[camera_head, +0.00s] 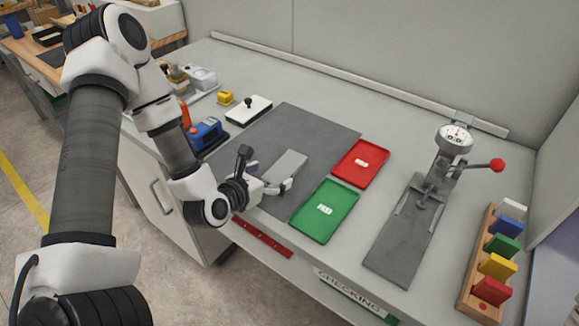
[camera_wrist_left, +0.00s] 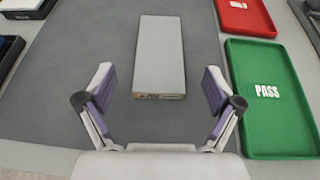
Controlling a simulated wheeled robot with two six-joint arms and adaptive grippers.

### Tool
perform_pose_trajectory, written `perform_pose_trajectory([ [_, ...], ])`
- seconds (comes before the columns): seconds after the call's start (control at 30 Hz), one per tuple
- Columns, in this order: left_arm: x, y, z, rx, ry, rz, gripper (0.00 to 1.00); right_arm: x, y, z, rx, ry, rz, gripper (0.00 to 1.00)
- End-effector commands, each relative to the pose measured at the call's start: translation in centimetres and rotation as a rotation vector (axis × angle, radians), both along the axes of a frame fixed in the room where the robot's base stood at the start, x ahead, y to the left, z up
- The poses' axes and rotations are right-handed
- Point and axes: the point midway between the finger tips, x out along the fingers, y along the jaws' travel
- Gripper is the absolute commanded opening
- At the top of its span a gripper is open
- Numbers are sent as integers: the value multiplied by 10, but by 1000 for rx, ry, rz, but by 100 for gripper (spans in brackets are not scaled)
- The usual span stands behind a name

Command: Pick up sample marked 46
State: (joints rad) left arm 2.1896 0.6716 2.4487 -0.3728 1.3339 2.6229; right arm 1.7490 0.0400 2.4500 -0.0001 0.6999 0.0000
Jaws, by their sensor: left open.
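A light grey flat block (camera_head: 290,165) lies on the dark grey mat (camera_head: 315,122) in the head view. It also shows in the left wrist view (camera_wrist_left: 160,55), with a small label (camera_wrist_left: 158,96) on its near end face; the label is too small to read surely. My left gripper (camera_head: 275,186) is open at the near end of the block. In the left wrist view its two fingers (camera_wrist_left: 158,92) stand to either side of that near end, apart from it, with nothing between the pads. My right gripper is not in view.
A green tray (camera_head: 342,198), marked PASS in the wrist view, and a red tray (camera_head: 377,151) lie right of the mat. A gauge stand (camera_head: 402,225) with a red knob and a wooden rack (camera_head: 472,278) of coloured blocks stand further right. A blue device (camera_head: 208,133) sits left.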

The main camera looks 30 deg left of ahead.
Motion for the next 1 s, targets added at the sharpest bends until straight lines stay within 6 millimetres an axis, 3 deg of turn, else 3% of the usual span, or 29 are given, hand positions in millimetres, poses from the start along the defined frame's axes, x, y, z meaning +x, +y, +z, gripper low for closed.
perform_pose_trajectory([
  [0.3, 45, -1, -20, 3, 2, -2, 92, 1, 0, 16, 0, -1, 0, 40],
  [0.53, 47, -1, -22, 0, 2, -1, 92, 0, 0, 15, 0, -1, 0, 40],
  [0.7, 47, -1, -22, 0, 2, 0, 31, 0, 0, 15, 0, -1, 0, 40],
  [0.73, 47, -1, -22, 0, 2, 0, 26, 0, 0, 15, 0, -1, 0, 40],
  [1.0, 47, -1, -22, 1, 2, 0, 26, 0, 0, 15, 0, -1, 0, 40],
])
